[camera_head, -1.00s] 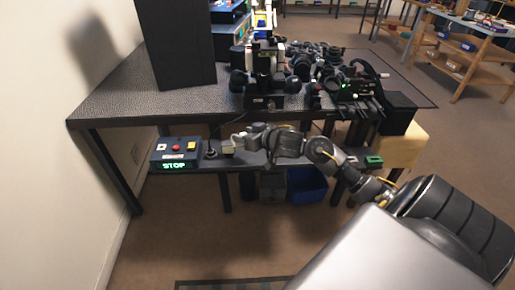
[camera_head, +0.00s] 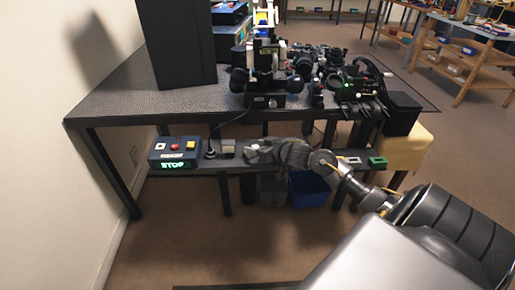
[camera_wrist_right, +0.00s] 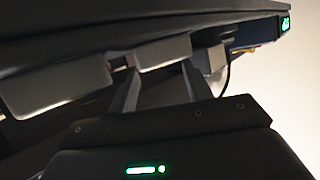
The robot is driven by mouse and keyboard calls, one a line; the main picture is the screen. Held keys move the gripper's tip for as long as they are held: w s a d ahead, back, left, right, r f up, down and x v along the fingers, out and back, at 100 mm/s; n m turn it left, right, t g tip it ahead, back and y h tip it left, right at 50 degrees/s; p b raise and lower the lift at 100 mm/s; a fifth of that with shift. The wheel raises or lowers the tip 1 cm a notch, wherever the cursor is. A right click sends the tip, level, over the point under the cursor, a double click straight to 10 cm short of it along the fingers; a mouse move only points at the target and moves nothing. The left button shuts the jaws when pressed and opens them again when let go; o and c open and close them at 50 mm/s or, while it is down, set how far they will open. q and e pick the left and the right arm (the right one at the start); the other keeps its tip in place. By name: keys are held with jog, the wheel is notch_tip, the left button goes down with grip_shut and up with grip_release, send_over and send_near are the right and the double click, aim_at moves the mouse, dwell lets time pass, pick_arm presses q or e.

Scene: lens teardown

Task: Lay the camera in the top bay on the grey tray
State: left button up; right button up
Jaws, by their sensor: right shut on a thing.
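My right gripper (camera_head: 256,152) reaches in from the right over the narrow lower shelf in front of the table. In the right wrist view its two fingers (camera_wrist_right: 160,88) are closed on a small pale grey block (camera_wrist_right: 163,52), which sits between their tips. I cannot tell whether this block is the camera. A similar pale block (camera_wrist_right: 60,88) shows to the left of the fingers, and a smaller one (camera_wrist_right: 210,60) to the right. I cannot make out the grey tray or its top bay for certain. My left gripper is out of view.
A dark box with a lit STOP display (camera_head: 173,153) stands at the shelf's left end, with a small grey box (camera_head: 228,148) to its right. A green piece (camera_head: 377,163) lies at the right end. Black equipment (camera_head: 265,78) crowds the table (camera_head: 120,98). A blue bin (camera_head: 310,190) stands below.

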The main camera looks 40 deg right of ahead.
jog(key=shift+f, duration=0.1)
jog(key=o, duration=1.2)
jog(key=shift+r, duration=0.2)
jog(key=shift+s+r, duration=0.1)
jog(key=shift+s, duration=0.25)
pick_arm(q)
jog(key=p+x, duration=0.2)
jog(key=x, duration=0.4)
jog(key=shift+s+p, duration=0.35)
pick_arm(e)
jog(key=v, duration=1.1)
jog(key=shift+s, duration=0.15)
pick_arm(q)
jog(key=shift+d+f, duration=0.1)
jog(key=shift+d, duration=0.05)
